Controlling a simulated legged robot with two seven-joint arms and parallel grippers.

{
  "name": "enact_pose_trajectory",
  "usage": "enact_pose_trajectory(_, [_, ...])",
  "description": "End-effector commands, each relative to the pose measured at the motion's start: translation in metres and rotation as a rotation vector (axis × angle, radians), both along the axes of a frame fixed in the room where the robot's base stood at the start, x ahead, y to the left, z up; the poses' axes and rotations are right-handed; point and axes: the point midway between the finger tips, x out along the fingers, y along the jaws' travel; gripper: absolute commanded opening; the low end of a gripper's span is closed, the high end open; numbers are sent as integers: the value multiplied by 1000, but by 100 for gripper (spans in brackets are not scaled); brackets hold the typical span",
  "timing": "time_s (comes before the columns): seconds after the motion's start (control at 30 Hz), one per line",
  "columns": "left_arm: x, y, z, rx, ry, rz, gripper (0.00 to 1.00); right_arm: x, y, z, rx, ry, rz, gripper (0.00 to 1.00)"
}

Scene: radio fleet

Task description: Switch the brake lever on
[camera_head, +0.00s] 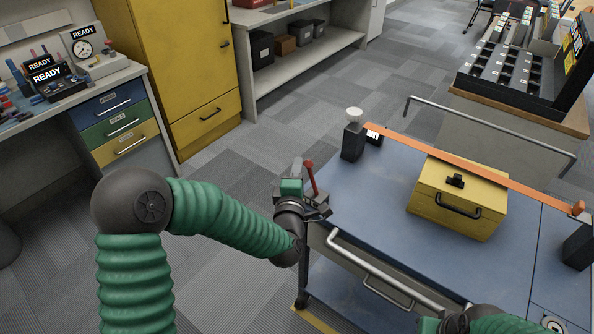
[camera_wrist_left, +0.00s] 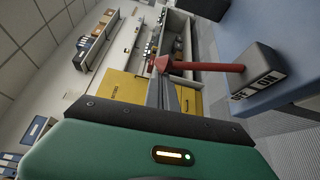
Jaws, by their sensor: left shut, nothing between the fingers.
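The brake lever (camera_head: 310,178) is a red handle rising from a dark base at the near left corner of the blue cart. In the left wrist view the red lever (camera_wrist_left: 205,67) extends leftward from a dark base (camera_wrist_left: 262,72) lettered OFF and ON. I cannot tell which side it leans to. My left gripper (camera_head: 296,180) is beside the lever, on its left in the head view. Its closed fingers (camera_wrist_left: 164,75) are empty and overlap the lever's tip in the wrist view; contact is unclear. My right arm (camera_head: 490,323) shows at the bottom edge; its fingers are hidden.
The blue cart (camera_head: 350,190) carries a yellow box (camera_head: 455,210) under an orange strap (camera_head: 470,168). A metal handle (camera_head: 385,275) runs along its front. A workbench and yellow cabinet (camera_head: 185,70) stand behind at the left, with open carpet between.

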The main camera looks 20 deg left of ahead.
Motion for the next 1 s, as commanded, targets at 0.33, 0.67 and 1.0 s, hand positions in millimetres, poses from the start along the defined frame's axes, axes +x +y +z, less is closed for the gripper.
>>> enact_pose_trajectory(0.33, [-8, -25, 0, 258, -97, -6, 0, 0, 0, -47, 0, 0, 0, 0])
enact_pose_trajectory(0.67, [-19, -53, -1, 515, -188, -4, 0, 0, 0, -93, 0, 0, 0, 0])
enact_pose_trajectory(1.0, [-25, -69, -1, 669, -244, -4, 0, 0, 0, -118, 0, 0, 0, 0])
